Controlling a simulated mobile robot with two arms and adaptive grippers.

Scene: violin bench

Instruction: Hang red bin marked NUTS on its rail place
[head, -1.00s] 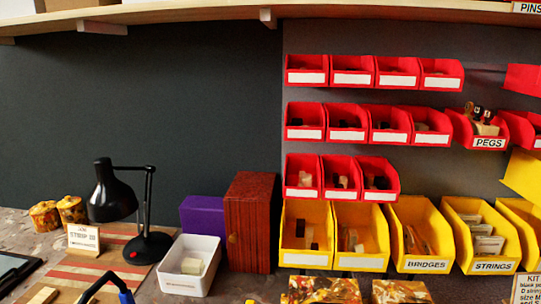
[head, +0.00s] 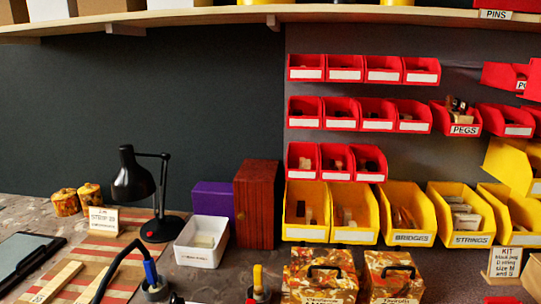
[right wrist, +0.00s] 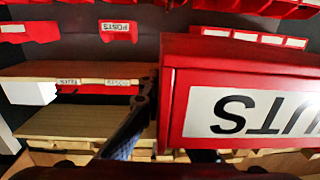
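The red bin marked NUTS (right wrist: 255,95) fills the right half of the right wrist view, very close. Its white label appears upside down and its first letter is cut off. A dark finger of my right gripper (right wrist: 143,105) lies against the bin's left edge, and the gripper appears shut on the bin. In the head view, rows of red bins hang on the grey wall panel, and a bare stretch of rail (head: 462,67) shows right of the top row. My left gripper is in neither current view.
Yellow bins marked BRIDGES (head: 408,215) and STRINGS (head: 458,215) hang below the red rows. A red bin marked PEGS (head: 455,118) holds items. A black lamp (head: 135,180), white tray (head: 200,247), brown box (head: 257,205) and patterned boxes (head: 320,275) stand on the bench.

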